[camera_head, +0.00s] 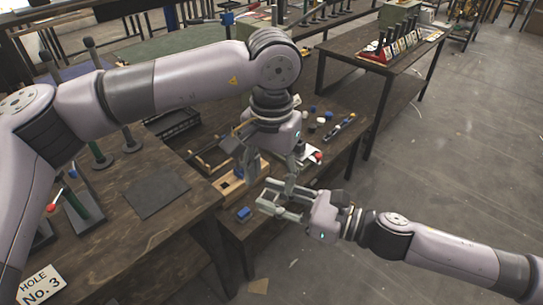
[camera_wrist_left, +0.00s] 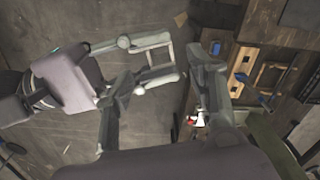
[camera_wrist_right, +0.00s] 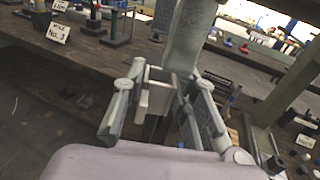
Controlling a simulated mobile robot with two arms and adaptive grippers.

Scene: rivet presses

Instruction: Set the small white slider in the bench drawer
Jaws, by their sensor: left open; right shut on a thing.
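My right gripper (camera_head: 278,200) is shut on a small white piece, taken to be the white slider (camera_wrist_right: 157,98), which shows between its fingers in the right wrist view. In the head view the piece cannot be made out. My left gripper (camera_head: 252,162) is open and empty, above and close to the right gripper. In the left wrist view the right gripper (camera_wrist_left: 155,60) shows between the open left fingers. A light-wood tray-like part (camera_head: 238,183) lies at the bench edge behind the grippers. I cannot tell whether it is the bench drawer.
A blue block (camera_head: 243,214) sits on the bench corner, left of the right gripper. Blue, white and red small parts lie on the bench (camera_head: 340,150) behind. A dark mat (camera_head: 157,196) and upright presses stand on the left. Open floor (camera_head: 440,180) lies to the right.

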